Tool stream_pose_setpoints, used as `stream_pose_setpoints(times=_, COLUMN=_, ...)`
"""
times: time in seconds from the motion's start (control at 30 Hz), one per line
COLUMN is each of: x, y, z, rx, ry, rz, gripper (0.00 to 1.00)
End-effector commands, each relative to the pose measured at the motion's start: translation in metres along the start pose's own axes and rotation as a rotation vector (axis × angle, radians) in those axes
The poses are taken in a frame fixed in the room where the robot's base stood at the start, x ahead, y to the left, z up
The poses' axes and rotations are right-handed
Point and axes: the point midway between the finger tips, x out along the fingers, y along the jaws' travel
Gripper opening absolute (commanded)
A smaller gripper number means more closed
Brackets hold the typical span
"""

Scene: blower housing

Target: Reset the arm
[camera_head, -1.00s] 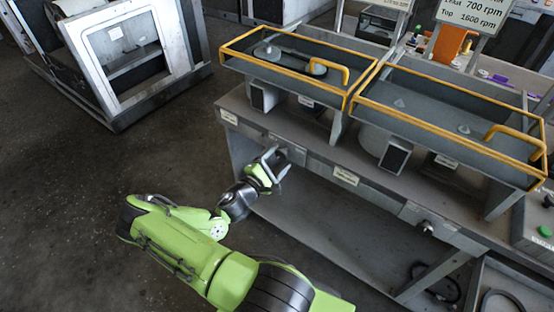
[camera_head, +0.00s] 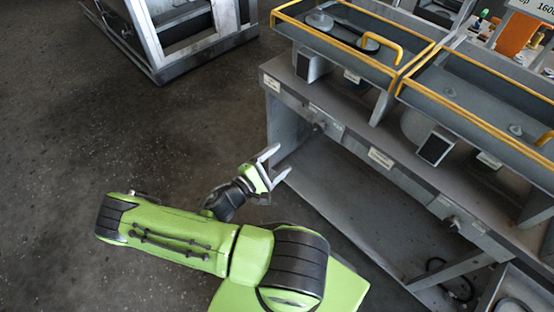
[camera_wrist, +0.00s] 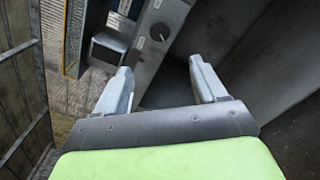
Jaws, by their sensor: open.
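My gripper (camera_head: 274,165) is open and empty at the end of my green arm. In the head view it is over the floor, in front of the left end of the grey workbench (camera_head: 384,160). Its two pale fingers point up and right toward the bench and appear apart from it. In the wrist view the gripper (camera_wrist: 162,88) shows its two fingers spread, with nothing between them. Beyond them are the bench's front panel and a dark round knob (camera_wrist: 158,31).
Two yellow-rimmed trays, the left one (camera_head: 345,38) and the right one (camera_head: 480,100), stand on the bench. A grey metal frame (camera_head: 185,30) stands at the upper left. The dark floor (camera_head: 60,130) at the left is clear. A cable (camera_head: 462,288) hangs at the lower right.

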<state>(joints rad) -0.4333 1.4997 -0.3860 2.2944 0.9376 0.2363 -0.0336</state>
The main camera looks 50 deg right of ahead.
Motion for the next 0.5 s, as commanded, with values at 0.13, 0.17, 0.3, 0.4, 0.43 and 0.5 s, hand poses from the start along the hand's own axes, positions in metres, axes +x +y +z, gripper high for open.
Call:
stream_pose_setpoints(times=0.13, x=0.0004, y=0.0000, z=-0.0002, rx=0.000, ry=0.000, rz=0.000, gripper=0.71)
stream_pose_setpoints(times=0.17, x=0.0004, y=0.0000, z=-0.0002, rx=0.000, ry=0.000, rz=0.000, gripper=0.71)
stream_pose_setpoints(times=0.3, x=0.0006, y=0.0000, z=-0.0002, rx=0.000, ry=0.000, rz=0.000, gripper=0.71)
stream_pose_setpoints(times=0.4, x=0.0006, y=0.0001, z=-0.0002, rx=0.001, ry=0.000, rz=-0.001, gripper=0.71)
stream_pose_setpoints(times=0.43, x=0.0002, y=0.0003, z=0.0001, rx=0.004, ry=0.000, rz=-0.006, gripper=0.71)
stream_pose_setpoints(times=0.5, x=-0.0032, y=0.0014, z=0.0022, rx=0.032, ry=0.000, rz=-0.051, gripper=0.71)
